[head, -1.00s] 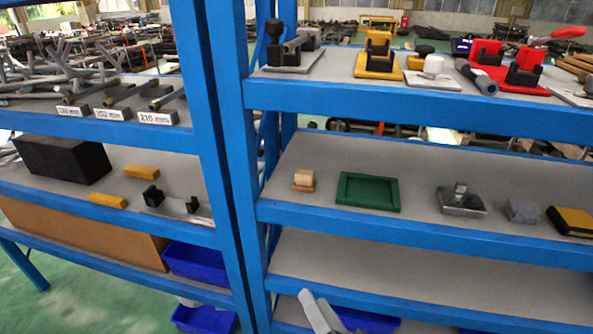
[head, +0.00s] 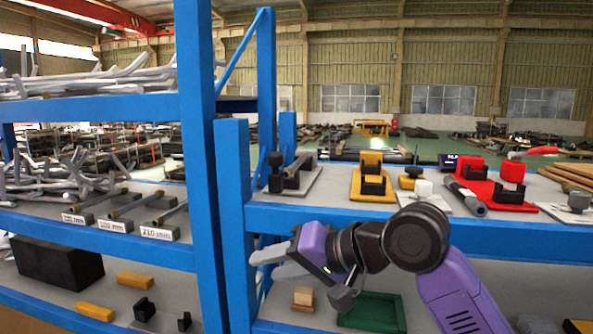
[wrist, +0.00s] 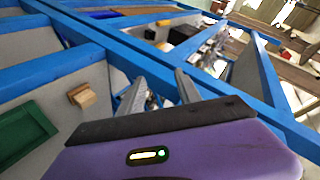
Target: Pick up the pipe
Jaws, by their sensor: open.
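A dark grey pipe (head: 465,196) lies on the upper right shelf, beside the red fixture. Several thinner rods or pipes (head: 140,203) lie on the left shelf behind white length labels. I cannot tell which of these is the task's pipe. My gripper (head: 270,263) is open and empty, in front of the right rack near the blue posts and below the upper shelf edge. Its fingers point left in the head view. In the wrist view, my gripper (wrist: 162,90) shows two separated grey fingers with nothing clearly between them. I cannot pick out a pipe there.
Blue posts (head: 203,170) stand between the racks. The upper right shelf also holds a yellow fixture (head: 373,180) and a red fixture (head: 475,180). Below are a wooden block (head: 303,297) and a green tray (head: 372,313). A black block (head: 55,265) sits lower left.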

